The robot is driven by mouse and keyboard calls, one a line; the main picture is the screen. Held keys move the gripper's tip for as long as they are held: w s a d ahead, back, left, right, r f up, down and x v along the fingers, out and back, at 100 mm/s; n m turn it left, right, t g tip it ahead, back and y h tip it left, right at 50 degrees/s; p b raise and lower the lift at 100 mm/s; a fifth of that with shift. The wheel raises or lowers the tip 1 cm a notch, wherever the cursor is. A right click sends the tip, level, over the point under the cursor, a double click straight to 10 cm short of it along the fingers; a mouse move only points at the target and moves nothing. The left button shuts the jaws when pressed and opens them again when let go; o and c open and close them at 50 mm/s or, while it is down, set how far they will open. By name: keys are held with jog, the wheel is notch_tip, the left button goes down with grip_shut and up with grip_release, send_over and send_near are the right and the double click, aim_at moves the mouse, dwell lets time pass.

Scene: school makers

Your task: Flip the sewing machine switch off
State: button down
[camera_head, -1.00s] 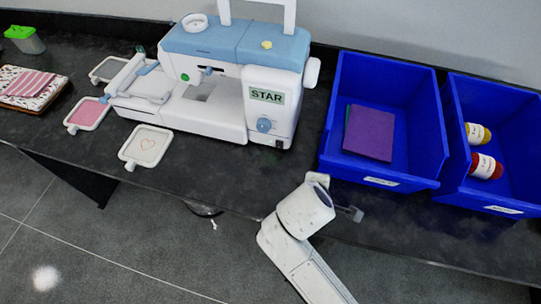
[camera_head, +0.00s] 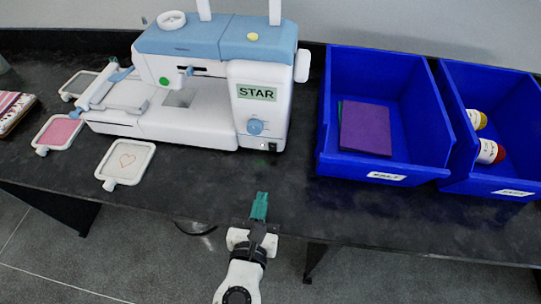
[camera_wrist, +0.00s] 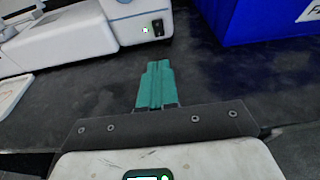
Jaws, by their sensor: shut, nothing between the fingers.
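The white and blue sewing machine (camera_head: 200,125) stands on the black table, with a blue dial and a "STAR" label on its front right. Its small dark switch (camera_head: 272,146) is low on the front at the right corner, beside a small glowing light. In the wrist view the switch (camera_wrist: 158,27) shows at the top, with the lit spot just left of it. My gripper (camera_head: 261,196) has green fingers, shut and empty, at the table's front edge, in front of the switch and apart from it. The fingers (camera_wrist: 158,66) point toward the switch in the wrist view.
A blue bin (camera_head: 331,150) with purple fabric stands right of the machine, and a second blue bin (camera_head: 500,184) holds thread spools. Embroidery hoops (camera_head: 125,160) lie left in front of the machine. The table between my gripper and the switch is clear.

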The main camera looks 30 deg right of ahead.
send_near(273, 147)
jog(key=x, duration=0.5)
jog(key=shift+w+d+f, duration=0.15)
jog(key=shift+f, duration=0.15)
jog(key=shift+w+d, duration=0.35)
jog(key=shift+w, duration=0.1)
jog(key=shift+r+p, duration=0.1)
jog(key=shift+p, duration=0.25)
jog(key=shift+w+d+r+p, duration=0.15)
jog(key=shift+r+p, duration=0.2)
jog(key=shift+p, duration=0.6)
jog(key=shift+f+g, duration=0.3)
